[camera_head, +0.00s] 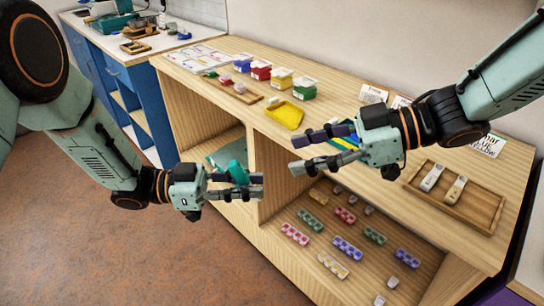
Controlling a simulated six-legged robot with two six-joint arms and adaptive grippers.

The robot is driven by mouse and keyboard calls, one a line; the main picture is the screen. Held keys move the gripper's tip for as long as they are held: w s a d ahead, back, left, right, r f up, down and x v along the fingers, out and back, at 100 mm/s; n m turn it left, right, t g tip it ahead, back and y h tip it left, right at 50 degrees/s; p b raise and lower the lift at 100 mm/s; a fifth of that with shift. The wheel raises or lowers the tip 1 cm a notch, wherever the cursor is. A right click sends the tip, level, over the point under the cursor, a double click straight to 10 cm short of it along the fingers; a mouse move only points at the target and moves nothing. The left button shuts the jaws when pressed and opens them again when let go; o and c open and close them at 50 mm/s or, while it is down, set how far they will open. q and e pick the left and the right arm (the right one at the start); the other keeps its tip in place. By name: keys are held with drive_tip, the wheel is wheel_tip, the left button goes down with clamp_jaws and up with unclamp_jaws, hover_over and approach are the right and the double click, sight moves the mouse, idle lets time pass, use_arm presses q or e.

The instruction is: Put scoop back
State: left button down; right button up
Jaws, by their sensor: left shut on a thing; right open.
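My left gripper (258,186) is shut on a teal thing (236,170) that looks like the scoop. It is held in front of the shelf unit's front edge, above the floor side. A paler teal surface (222,150) shows just behind it; I cannot tell whether it is part of the scoop. My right gripper (297,154) is open and empty over the front edge of the wooden top (330,105). It partly hides a blue, yellow and green item (345,132) on the top.
A yellow tray (284,115) and several coloured boxes (281,78) stand on the top. A wooden tray (470,210) holding two pale pieces lies at the right. The lower shelf (325,260) holds several coloured bead blocks. A blue cabinet (150,100) stands at the left.

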sight(240, 167)
drive_tip(key=shift+x, duration=5.5)
drive_tip(key=shift+f, duration=0.1)
drive_tip(key=shift+w, duration=0.1)
drive_tip(key=shift+c, duration=0.2)
use_arm(q)
drive_tip(key=shift+w, duration=0.1)
use_arm(e)
clamp_jaws()
use_arm(q)
drive_tip(key=c, duration=1.1)
unclamp_jaws()
drive_tip(key=shift+a, duration=0.1)
